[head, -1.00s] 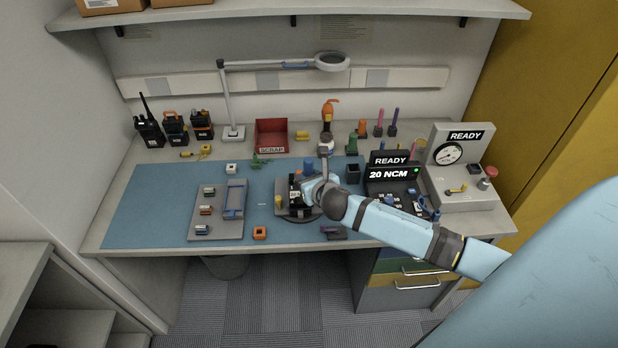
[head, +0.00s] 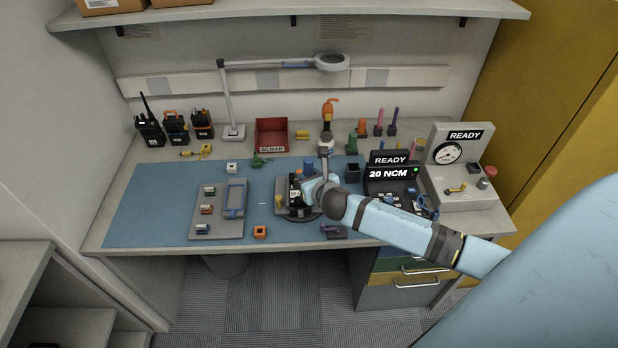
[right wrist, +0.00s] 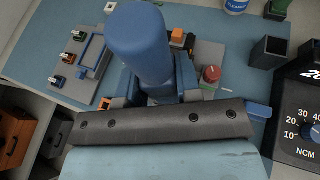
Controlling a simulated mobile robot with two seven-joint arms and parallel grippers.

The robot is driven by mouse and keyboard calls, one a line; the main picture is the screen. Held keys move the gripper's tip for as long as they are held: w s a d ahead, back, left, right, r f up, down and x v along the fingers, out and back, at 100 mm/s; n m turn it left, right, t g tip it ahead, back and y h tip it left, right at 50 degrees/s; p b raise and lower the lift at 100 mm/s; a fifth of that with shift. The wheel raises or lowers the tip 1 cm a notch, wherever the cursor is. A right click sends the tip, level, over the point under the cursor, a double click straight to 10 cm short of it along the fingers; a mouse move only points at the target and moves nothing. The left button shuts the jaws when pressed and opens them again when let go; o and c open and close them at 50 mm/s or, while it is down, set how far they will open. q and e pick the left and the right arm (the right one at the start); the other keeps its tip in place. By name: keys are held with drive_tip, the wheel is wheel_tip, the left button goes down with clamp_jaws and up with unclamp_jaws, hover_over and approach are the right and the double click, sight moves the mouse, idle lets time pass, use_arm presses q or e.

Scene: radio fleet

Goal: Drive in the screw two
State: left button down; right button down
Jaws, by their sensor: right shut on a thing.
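My right gripper (head: 310,182) is over the round work holder (head: 322,217) on the blue mat. It is shut on a blue screwdriver (head: 308,163), whose thick handle stands roughly upright and fills the middle of the right wrist view (right wrist: 141,45). A black radio body (head: 294,192) sits in the holder beside the gripper, partly covered. The screwdriver's tip and the screw under it are hidden by the handle and gripper. The torque unit (head: 392,174) at the right reads READY and 20 NCM. My left gripper is not in view.
A grey parts tray (head: 233,226) lies left of the holder. A red scrap bin (head: 271,133) and a lamp (head: 233,131) stand behind. A dark cup (head: 353,174) stands near the torque unit; a gauge tester (head: 460,160) is at far right. The mat's left side is clear.

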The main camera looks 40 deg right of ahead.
sight(311, 170)
drive_tip(key=shift+f, duration=0.55)
drive_tip(key=shift+p, duration=0.65)
idle(1.5)
drive_tip(key=shift+f, duration=0.2)
idle(1.1)
drive_tip(key=shift+r, duration=0.1)
drive_tip(key=shift+r, duration=2.5)
